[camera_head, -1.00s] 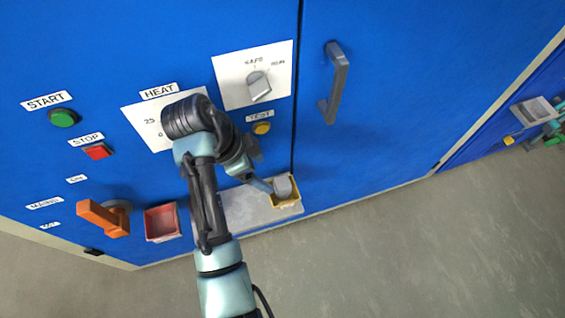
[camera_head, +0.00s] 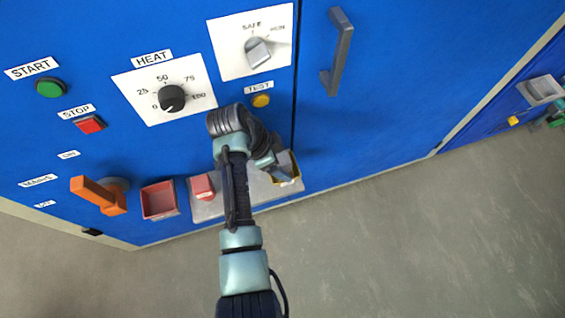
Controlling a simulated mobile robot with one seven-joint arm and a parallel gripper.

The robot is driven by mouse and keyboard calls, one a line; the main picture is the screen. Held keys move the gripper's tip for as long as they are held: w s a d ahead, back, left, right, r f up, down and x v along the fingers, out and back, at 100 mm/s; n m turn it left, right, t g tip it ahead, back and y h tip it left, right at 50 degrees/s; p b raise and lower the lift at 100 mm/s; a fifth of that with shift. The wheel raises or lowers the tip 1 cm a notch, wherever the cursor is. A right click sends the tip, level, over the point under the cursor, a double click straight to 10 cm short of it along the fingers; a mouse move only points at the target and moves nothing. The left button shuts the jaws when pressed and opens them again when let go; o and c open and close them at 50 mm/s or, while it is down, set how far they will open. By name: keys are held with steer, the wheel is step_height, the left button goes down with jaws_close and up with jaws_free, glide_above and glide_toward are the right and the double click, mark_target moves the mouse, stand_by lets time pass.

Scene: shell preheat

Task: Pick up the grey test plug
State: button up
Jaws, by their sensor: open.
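The grey test plug (camera_head: 284,160) stands in the yellow tray (camera_head: 298,172) at the right end of the grey shelf. It is partly hidden by my gripper. My gripper (camera_head: 281,172) is open and reaches down at the yellow tray, right beside the plug. I cannot tell whether its fingers are around the plug or only next to it.
A red block (camera_head: 203,187) sits on the grey shelf (camera_head: 210,208). A red bin (camera_head: 159,201) and an orange handle (camera_head: 100,195) are to the left. The heat knob (camera_head: 171,98), safe/run switch (camera_head: 257,52) and yellow test button (camera_head: 261,100) are above.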

jaws_close()
stand_by(0.4)
